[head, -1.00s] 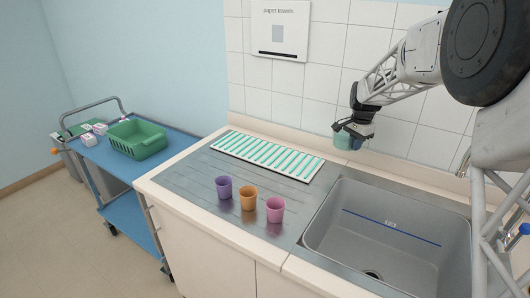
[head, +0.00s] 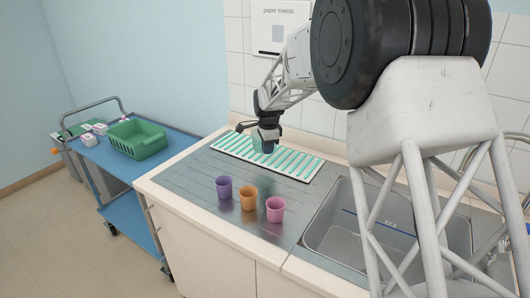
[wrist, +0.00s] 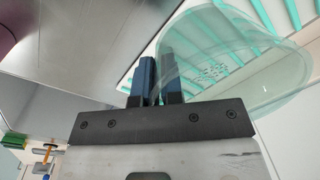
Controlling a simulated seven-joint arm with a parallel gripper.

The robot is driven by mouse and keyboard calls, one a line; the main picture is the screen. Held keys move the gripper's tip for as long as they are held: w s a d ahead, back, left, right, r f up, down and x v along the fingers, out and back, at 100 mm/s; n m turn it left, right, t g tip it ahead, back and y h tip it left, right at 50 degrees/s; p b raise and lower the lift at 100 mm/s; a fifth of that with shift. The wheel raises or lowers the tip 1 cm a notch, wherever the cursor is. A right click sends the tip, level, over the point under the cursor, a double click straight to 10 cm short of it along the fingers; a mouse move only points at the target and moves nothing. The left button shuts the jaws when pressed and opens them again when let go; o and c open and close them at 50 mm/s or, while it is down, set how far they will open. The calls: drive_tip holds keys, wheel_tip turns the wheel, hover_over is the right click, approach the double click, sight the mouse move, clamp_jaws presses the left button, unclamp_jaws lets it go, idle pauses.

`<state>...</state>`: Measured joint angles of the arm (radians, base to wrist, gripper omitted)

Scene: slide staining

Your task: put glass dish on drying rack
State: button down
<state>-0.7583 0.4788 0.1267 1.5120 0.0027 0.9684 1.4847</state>
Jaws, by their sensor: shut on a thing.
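My gripper (head: 267,134) is shut on the glass dish (wrist: 240,62), a clear, pale green, round vessel. In the wrist view the two blue fingers pinch the dish at its wall, and the dish extends to the right of them. In the head view the glass dish (head: 262,144) is small and partly hidden by my gripper. It is over the drying rack (head: 300,176), a white tray with teal slats on the steel drainboard. I cannot tell whether the dish touches the slats.
Purple (head: 223,187), orange (head: 248,197) and pink (head: 275,209) cups stand in front of the rack. A steel sink (head: 330,225) is at right, partly hidden by my arm. A blue trolley (head: 170,150) with a green basket (head: 138,139) stands at left. A towel dispenser (head: 275,30) hangs behind.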

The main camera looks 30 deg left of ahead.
drive_tip(key=s+a, duration=0.4)
drive_tip(key=a, duration=0.1)
drive_tip(key=shift+s+a+f+m, duration=0.3)
drive_tip(key=shift+f, duration=0.1)
drive_tip(key=shift+w, duration=0.15)
hover_over(241, 147)
drive_tip(key=shift+d+f, duration=0.25)
drive_tip(key=shift+f, duration=0.5)
idle(0.3)
drive_tip(key=shift+f, duration=1.75)
drive_tip(key=shift+f, duration=0.1)
